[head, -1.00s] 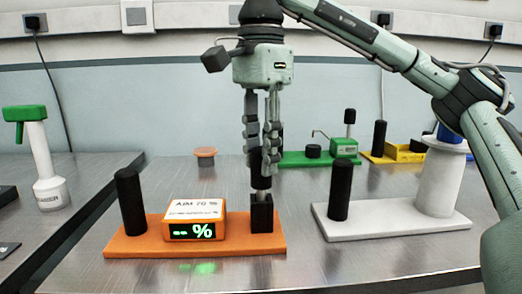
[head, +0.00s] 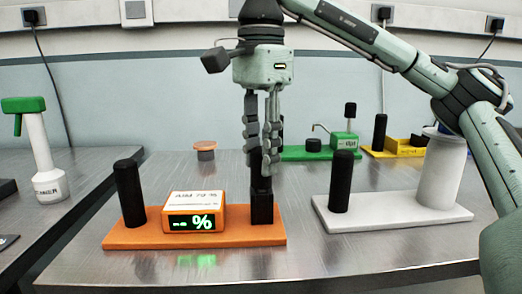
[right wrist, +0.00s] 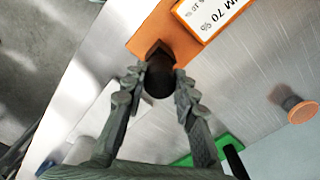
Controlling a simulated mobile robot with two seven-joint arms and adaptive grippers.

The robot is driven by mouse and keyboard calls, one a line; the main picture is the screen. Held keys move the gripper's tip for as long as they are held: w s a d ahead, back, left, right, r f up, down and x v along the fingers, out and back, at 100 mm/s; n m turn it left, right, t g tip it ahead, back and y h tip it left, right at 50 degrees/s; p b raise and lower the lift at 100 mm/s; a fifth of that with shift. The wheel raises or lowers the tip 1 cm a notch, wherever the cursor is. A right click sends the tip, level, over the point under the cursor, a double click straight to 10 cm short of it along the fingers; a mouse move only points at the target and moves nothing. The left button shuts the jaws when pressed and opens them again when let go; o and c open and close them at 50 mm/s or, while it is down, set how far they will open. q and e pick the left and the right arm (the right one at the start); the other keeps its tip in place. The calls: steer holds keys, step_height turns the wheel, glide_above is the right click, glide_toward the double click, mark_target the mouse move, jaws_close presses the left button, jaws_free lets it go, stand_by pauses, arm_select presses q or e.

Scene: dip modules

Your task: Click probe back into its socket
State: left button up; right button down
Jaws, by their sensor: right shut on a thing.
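The orange module (head: 150,236) lies on the table with a black upright post (head: 130,195) at its left and a display box (head: 194,213) in the middle reading "-- %" under an "AIM 70 %" label. A black square socket (head: 262,208) stands at its right end. My right gripper (head: 262,166) points down above the socket and is shut on the black probe (right wrist: 160,78). The probe stands upright, its lower end at the socket's mouth. I cannot tell how deep it sits. The right wrist view shows both fingers on either side of it. My left gripper is not in view.
A white module (head: 395,222) with a black post and white cylinder stands to the right. Green (head: 305,154) and yellow (head: 390,153) modules stand behind. An orange-topped knob (head: 205,148) is at the back. A green-and-white dispenser (head: 35,145) stands on the left table.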

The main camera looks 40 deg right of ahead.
steer(key=shift+f, duration=0.2)
steer(key=c, duration=0.6)
jaws_free()
steer(key=shift+o, duration=0.2)
